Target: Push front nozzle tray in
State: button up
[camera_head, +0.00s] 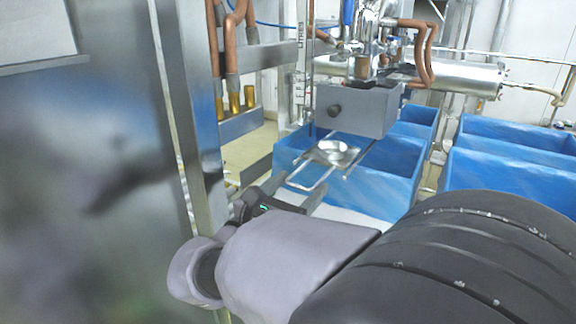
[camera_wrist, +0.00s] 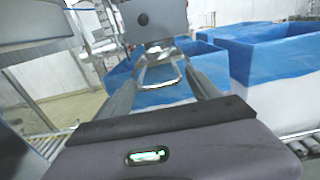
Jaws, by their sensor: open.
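The front nozzle tray (camera_head: 331,154) is a shiny metal dish in a wire frame. It sticks out toward me from under a grey box-shaped nozzle housing (camera_head: 356,109) with a dark round knob. My gripper (camera_head: 291,187) is open, just in front of the tray's near end and a little below it in the head view. In the wrist view the tray (camera_wrist: 159,72) lies ahead, between the two fingers of my gripper (camera_wrist: 164,82). I cannot tell whether the fingers touch the frame.
Blue-lined boxes (camera_head: 398,172) stand below and behind the tray, with more at the right (camera_head: 512,160). A steel post (camera_head: 185,100) and panel stand close on the left. Copper pipes (camera_head: 425,55) rise above the housing. A roller conveyor (camera_wrist: 300,146) runs under the boxes.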

aim_at(327, 161)
jog(key=shift+w+d, duration=0.1)
grip_shut()
jog(key=x, duration=1.2)
jog(key=shift+w+d+p, duration=0.15)
jog(key=shift+w+p, duration=0.1)
jog(key=shift+p, duration=0.15)
grip_release()
jog(key=shift+d, duration=0.1)
